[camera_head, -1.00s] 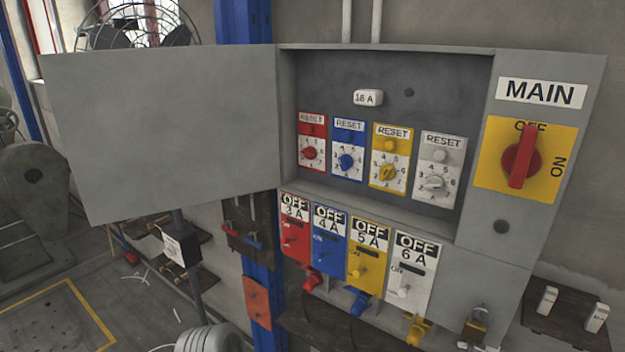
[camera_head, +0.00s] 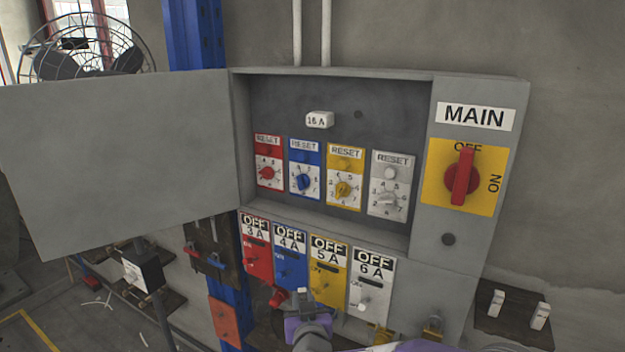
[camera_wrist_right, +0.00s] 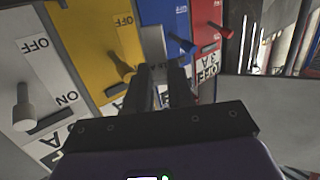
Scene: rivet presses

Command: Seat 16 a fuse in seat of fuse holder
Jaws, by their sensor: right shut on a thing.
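A white block marked 16 A (camera_head: 320,119), apparently the fuse holder, is on the back wall of the open grey box. My right gripper (camera_head: 306,300) is low in front of the box, below the blue and yellow switches and well below the 16 A block. In the right wrist view its dark fingers (camera_wrist_right: 163,85) are shut on a small pale grey piece (camera_wrist_right: 153,48), likely the fuse. The fingers hide part of it. The 16 A block is not visible in the wrist view. My left gripper is out of view.
The box door (camera_head: 115,165) stands open to the left. The red MAIN handle (camera_head: 463,177) juts out at right. Coloured switch panels (camera_head: 327,270) project below the opening. The space before the opening is clear.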

